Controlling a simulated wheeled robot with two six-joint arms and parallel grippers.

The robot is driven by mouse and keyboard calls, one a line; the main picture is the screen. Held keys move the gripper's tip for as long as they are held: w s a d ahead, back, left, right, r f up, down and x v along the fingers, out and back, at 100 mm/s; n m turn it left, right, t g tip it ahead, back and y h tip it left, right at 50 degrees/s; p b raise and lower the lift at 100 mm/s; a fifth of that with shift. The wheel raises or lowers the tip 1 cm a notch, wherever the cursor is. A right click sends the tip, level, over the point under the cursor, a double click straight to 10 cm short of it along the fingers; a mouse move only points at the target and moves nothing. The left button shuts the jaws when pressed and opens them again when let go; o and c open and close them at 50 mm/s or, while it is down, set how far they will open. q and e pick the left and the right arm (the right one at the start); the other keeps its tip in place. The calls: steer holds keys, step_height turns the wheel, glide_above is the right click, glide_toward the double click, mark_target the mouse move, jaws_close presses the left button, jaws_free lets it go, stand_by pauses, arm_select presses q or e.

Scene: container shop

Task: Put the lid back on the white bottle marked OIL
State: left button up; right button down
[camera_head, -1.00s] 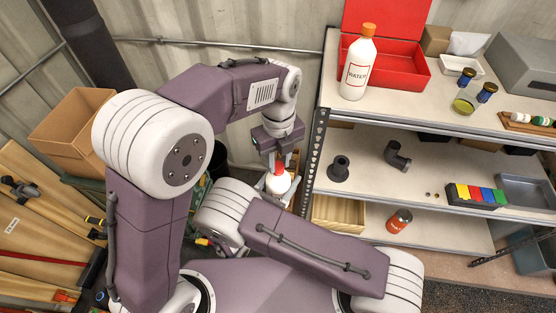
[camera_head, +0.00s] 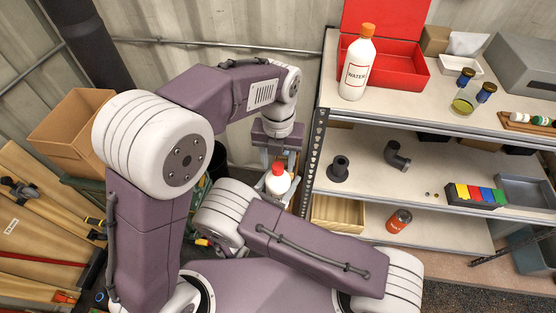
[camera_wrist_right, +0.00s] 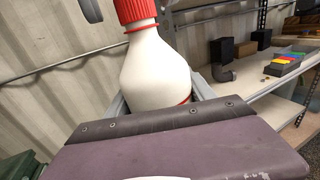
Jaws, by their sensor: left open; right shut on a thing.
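A white bottle (camera_head: 278,184) with a red lid (camera_head: 278,169) stands upright left of the shelves in the head view. In the right wrist view the bottle (camera_wrist_right: 157,75) fills the middle, with the ribbed red lid (camera_wrist_right: 137,10) on its neck; the lid's top is cut off. No lettering is readable, so I cannot confirm OIL. My right gripper (camera_wrist_right: 160,98) is shut around the bottle's body. My left gripper (camera_head: 278,161) is open just above the lid, its fingers apart on either side. A grey part of it shows at the right wrist view's top left.
A bottle marked WATER with an orange cap (camera_head: 357,68) stands on the top shelf by an open red box (camera_head: 405,68). The shelf unit's post (camera_head: 313,160) is close to the right of the held bottle. A cardboard box (camera_head: 72,130) is at the left.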

arm_select(q)
steer(key=shift+r, duration=2.3)
steer(key=shift+c, duration=0.4)
